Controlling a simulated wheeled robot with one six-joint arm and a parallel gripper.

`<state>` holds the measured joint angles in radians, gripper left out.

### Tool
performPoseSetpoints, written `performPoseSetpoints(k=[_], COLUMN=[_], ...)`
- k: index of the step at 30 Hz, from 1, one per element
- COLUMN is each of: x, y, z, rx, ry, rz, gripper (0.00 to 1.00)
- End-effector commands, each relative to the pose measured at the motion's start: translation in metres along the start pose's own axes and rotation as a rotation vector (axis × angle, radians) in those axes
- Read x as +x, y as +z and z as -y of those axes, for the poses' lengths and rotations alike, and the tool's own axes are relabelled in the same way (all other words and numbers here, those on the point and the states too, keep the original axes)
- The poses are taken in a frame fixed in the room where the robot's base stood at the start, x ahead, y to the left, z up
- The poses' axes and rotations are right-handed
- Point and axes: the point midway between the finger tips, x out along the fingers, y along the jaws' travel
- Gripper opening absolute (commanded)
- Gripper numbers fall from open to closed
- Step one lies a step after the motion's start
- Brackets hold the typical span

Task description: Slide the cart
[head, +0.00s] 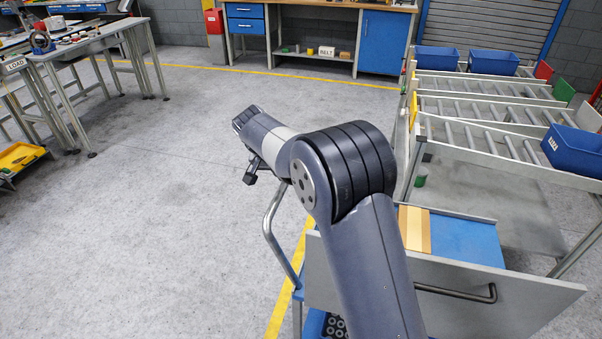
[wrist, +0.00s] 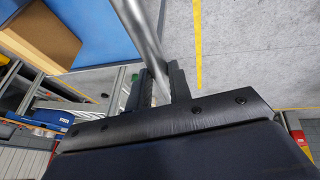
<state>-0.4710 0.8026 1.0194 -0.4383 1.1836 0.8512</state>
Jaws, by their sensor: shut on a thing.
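The cart has a blue deck (head: 478,240) at the lower right of the head view. A bent steel tube handle (head: 270,229) rises at its left side, and its upper end passes behind my arm. In the wrist view the steel tube (wrist: 139,27) runs down between the fingers of my gripper (wrist: 162,84), which is shut on it. The blue deck (wrist: 97,30) shows at the upper left there, with a tan box (wrist: 40,33) on it. My fingers are hidden in the head view.
A roller rack (head: 475,170) with blue bins stands close at the right. A yellow floor line (head: 281,305) runs beside the cart. Workbenches stand at the left (head: 80,45) and back (head: 330,6). The grey floor (head: 160,220) at left and centre is clear.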

Motion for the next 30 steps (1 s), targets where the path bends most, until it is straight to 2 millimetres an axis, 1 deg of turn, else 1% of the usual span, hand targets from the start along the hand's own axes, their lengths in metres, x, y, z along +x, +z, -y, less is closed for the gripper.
performPoseSetpoints(k=[3,6,17,18,25,30], x=[-0.001,-0.0014,-0.0014,-0.0014,-0.0016,-0.0017], y=[0.0,-0.0002,-0.0004,-0.0004,-0.0007,-0.0009], z=[0.0073,0.0099,0.0106,0.0106,0.0106,0.0106], rx=[-0.001,0.0,0.001,0.001,0.001,0.001], ry=[0.002,0.002,0.001,0.001,0.001,0.0], rz=[0.003,0.003,0.002,0.002,0.001,0.001], gripper=[0.0,0.0,0.0,0.23,0.41,0.41])
